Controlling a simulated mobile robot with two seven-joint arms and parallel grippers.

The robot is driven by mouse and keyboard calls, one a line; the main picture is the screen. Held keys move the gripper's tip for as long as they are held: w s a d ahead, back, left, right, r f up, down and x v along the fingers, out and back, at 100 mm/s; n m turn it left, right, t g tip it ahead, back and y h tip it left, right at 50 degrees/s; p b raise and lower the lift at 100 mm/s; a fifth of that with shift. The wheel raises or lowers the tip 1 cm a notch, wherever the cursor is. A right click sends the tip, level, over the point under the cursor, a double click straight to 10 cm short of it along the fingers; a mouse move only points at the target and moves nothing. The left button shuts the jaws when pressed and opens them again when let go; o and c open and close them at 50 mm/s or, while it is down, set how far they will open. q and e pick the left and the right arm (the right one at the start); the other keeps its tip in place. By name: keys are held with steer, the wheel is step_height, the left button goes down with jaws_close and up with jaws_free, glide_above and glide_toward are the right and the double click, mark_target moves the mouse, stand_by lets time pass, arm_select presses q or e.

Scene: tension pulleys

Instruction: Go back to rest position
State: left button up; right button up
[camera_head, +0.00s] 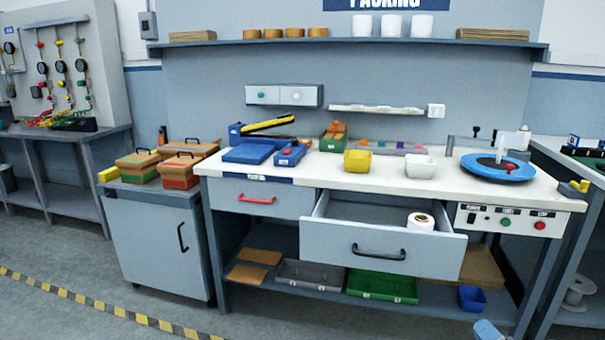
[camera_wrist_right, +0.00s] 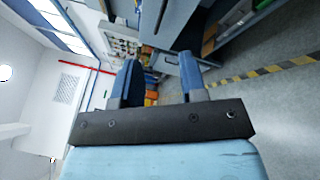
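My right gripper shows in the right wrist view (camera_wrist_right: 160,70), with its two blue fingers apart and nothing between them. The wrist view is tilted sideways, and the bench and floor lie beyond the fingers. In the head view, only a small light-blue piece of my right arm's end (camera_head: 487,331) shows at the bottom edge, in front of the workbench (camera_head: 330,180) and apart from it. My left gripper is in neither view.
The bench's middle drawer (camera_head: 385,250) stands open toward me, with a white roll (camera_head: 420,222) inside. A grey cabinet (camera_head: 160,245) with several boxes stands left of the bench. A yellow-black floor stripe (camera_head: 95,303) crosses the clear floor at left.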

steer(key=s+a+r+m+g+y, duration=0.1)
steer(key=s+a+m+g+y, duration=0.4)
steer(key=s+a+m, duration=1.5)
steer(key=s+a+r+m+t+h, duration=0.1)
steer(key=a+r+m+t+h, duration=0.15)
steer(key=a+r, duration=0.3)
arm_select(q)
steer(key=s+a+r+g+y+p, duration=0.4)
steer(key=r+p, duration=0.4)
steer(key=p, duration=2.7)
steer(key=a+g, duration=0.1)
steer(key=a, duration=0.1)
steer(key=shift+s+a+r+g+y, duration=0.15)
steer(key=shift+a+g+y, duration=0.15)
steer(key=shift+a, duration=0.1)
arm_select(e)
steer(key=s+d+r+g+h, duration=0.4)
steer(key=d+r+g, duration=0.1)
steer(key=d+r, duration=0.1)
steer(key=shift+d+r+m, duration=0.25)
steer(key=shift+r+m, duration=0.1)
steer(key=shift+r, duration=0.55)
